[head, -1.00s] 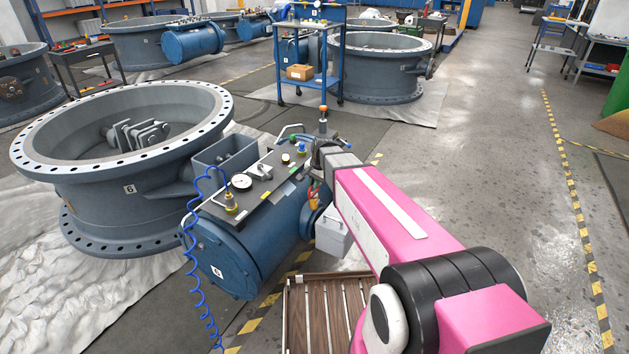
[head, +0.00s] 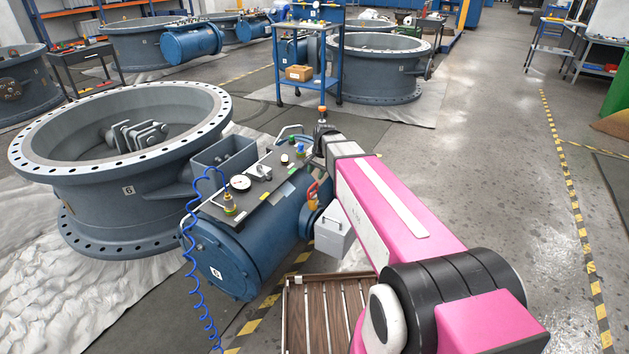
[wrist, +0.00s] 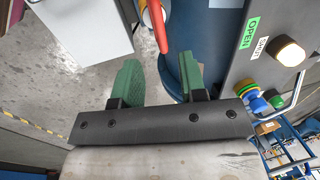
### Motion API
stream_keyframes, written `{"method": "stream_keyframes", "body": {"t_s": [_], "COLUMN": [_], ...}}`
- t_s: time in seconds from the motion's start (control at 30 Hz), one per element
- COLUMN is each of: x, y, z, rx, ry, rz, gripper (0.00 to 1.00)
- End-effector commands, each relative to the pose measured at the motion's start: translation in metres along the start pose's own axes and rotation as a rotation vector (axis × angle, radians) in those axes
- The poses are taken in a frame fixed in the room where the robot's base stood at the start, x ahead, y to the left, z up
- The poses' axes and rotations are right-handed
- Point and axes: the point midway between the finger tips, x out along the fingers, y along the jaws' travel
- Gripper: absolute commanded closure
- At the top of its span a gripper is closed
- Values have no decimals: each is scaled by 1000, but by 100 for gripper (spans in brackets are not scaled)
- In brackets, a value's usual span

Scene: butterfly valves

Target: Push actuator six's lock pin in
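Actuator six (head: 235,250) is the blue cylinder marked 6, beside the large grey valve body (head: 125,190) also marked 6. Its dark top panel (head: 248,200) carries a gauge, knobs and labels. My gripper (wrist: 155,78) has two green fingers, open and apart with nothing between their tips. In the wrist view a red handle (wrist: 153,25) lies just beyond the fingers, and a blue round part (wrist: 185,55) is behind the right finger. A red handle (head: 314,190) also shows on the actuator's right end in the head view. I cannot identify the lock pin for sure.
A light grey box (head: 333,232) hangs below my arm. A slatted wooden platform (head: 315,315) lies in front. Floor to the right is clear.

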Motion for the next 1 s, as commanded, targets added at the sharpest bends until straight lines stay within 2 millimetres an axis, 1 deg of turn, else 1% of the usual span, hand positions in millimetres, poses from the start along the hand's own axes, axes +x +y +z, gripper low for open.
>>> {"method": "stream_keyframes", "body": {"t_s": [0.03, 0.1, 0.3, 0.47, 0.77, 0.87, 0.97, 1.0], "x": [-10, -20, -38, -43, -43, -39, -28, -24], "y": [0, 0, 0, 0, 1, 14, 47, 65], "z": [0, 0, 0, 0, 0, 6, 19, 26], "rx": [0, 0, 0, 0, -1, -26, -100, -143], "ry": [2, 1, 0, 0, 0, 0, 0, 0], "rz": [-1, -1, 0, 1, 1, 11, 39, 53], "gripper": [62, 62, 62, 62, 62, 62, 62, 62]}}
